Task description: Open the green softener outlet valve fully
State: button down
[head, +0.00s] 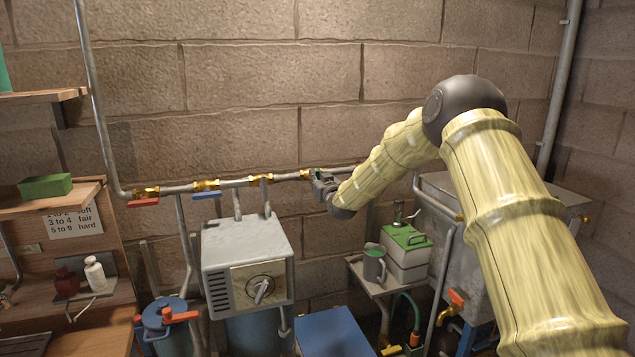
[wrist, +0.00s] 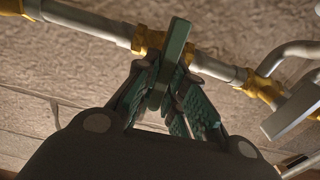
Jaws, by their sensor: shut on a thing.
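The green valve handle (wrist: 177,40) is a flat lever on a brass valve body (wrist: 147,40) in the grey wall pipe. In the wrist view it stands across the pipe line. My gripper (wrist: 166,95) is closed around the lever, one finger on each side. In the head view my gripper (head: 322,184) is at the pipe, right of the metal box, and hides most of the handle. The brass of this valve (head: 306,174) shows just left of the gripper.
A red lever (head: 143,202) and a blue lever (head: 206,195) sit further left on the same pipe. The metal box with a dial (head: 247,262) stands below. A green-topped container (head: 405,246) and a mug (head: 374,264) stand below my forearm. A brass fitting (wrist: 262,87) is close on the right.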

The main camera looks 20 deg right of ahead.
jog(key=n+b, duration=0.1)
jog(key=b, duration=0.1)
jog(key=n+b, duration=0.2)
jog(key=b, duration=0.1)
jog(key=shift+a+f+n+b, duration=0.25)
jog(key=shift+f+n+b, duration=0.05)
jog(key=shift+f, duration=0.1)
jog(key=n+b, duration=0.4)
jog(key=b, duration=0.2)
jog(key=n+b, duration=0.5)
jog(key=b, duration=0.1)
jog(key=f+n+b, duration=0.1)
jog(key=n+b, duration=0.4)
jog(key=shift+a+b, duration=0.4)
jog(key=shift+r, duration=0.1)
jog(key=c, duration=1.5)
grip_release()
jog(key=shift+r, duration=0.1)
